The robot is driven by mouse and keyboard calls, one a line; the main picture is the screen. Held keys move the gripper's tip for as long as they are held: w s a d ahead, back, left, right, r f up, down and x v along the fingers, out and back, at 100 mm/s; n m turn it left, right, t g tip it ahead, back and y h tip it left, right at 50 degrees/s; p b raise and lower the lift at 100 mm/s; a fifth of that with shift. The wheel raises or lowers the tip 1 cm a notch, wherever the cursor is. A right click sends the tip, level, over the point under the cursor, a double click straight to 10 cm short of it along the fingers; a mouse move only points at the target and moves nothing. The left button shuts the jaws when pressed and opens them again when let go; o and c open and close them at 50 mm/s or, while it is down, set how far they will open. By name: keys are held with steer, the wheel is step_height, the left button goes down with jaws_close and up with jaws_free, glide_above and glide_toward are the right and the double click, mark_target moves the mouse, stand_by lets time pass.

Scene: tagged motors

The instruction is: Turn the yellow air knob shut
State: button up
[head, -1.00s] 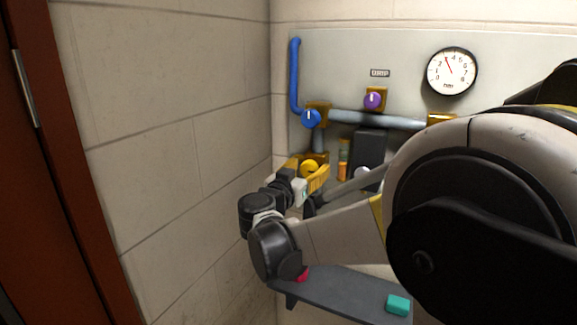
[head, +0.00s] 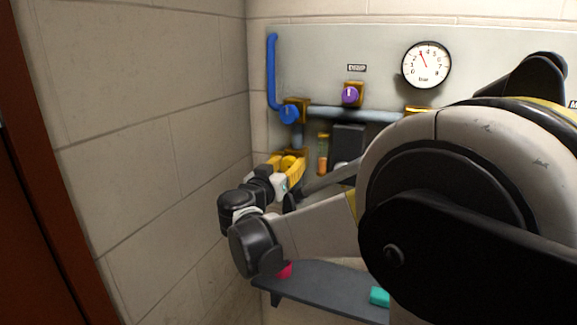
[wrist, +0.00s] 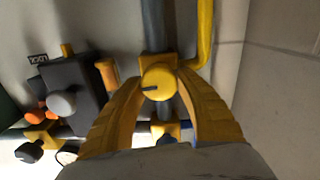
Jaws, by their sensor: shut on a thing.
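The yellow knob (wrist: 158,82) shows in the wrist view on a grey pipe, with a dark mark pointing left across its face. In the head view the knob (head: 288,162) is partly hidden by my gripper (head: 287,170). In the wrist view the two yellow fingers of my gripper (wrist: 160,84) stand on either side of the knob, with their tips at its sides. The gripper is shut on the knob.
A blue knob (head: 290,114), a purple knob (head: 350,95) and a round gauge (head: 426,65) are on the panel. A dark box (head: 348,139) stands right of the gripper. A shelf (head: 325,295) is below, and a block wall (head: 150,150) is close at left.

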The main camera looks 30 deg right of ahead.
steer(key=n+b, duration=0.2)
steer(key=n, duration=0.2)
steer(key=shift+w+f, duration=0.1)
steer(key=n+b, duration=0.1)
steer(key=n, duration=0.3)
steer(key=shift+a+n+b, duration=0.1)
steer(key=shift+n+b, duration=0.2)
steer(key=n+b, duration=0.1)
steer(key=n, duration=0.3)
steer(key=shift+w+n, duration=0.1)
steer(key=shift+n, duration=0.2)
steer(key=shift+f+n+b, duration=0.1)
steer(key=shift+n+b, duration=0.45)
steer(key=shift+n, duration=1.25)
steer(key=o, duration=1.2)
